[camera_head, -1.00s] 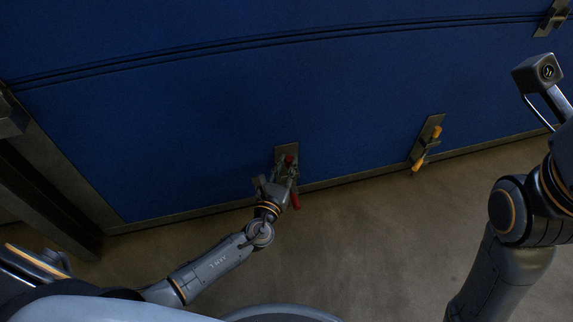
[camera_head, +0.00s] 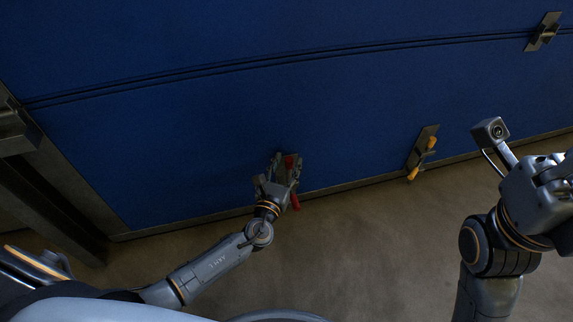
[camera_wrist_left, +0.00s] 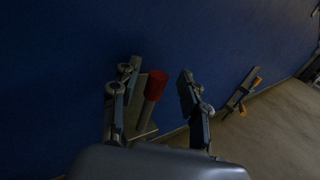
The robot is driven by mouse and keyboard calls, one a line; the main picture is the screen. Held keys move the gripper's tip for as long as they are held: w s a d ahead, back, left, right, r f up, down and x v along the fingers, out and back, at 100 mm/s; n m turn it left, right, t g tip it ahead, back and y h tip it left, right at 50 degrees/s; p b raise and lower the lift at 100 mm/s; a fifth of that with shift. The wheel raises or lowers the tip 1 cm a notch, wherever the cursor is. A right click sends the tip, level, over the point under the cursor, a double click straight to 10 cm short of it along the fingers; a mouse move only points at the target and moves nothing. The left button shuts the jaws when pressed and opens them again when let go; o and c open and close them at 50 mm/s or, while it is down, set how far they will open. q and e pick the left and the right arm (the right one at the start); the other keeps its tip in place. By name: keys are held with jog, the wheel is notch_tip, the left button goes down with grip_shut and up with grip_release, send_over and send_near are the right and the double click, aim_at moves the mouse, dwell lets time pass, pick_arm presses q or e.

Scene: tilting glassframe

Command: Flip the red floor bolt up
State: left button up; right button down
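The red floor bolt is mounted on a plate low on the blue door. In the head view its upper red end (camera_head: 289,161) shows between the fingers, and a lower red end (camera_head: 296,203) shows just right of my left wrist. My left gripper (camera_head: 283,163) is at the bolt, partly covering it. In the left wrist view the gripper (camera_wrist_left: 153,88) is open, with a finger on each side of the red end (camera_wrist_left: 156,84) and gaps visible. My right arm is at the right of the head view, but its fingers do not show.
A yellow floor bolt (camera_head: 413,173) is on the door to the right. A metal latch (camera_head: 543,33) is at the upper right. A dark metal frame post (camera_head: 50,185) stands left of the door. The concrete floor (camera_head: 360,250) in front is clear.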

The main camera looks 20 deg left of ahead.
pick_arm(q)
jog(key=shift+s, duration=0.15)
jog(key=shift+s+f, duration=0.1)
jog(key=shift+s, duration=0.2)
jog(key=s, duration=1.1)
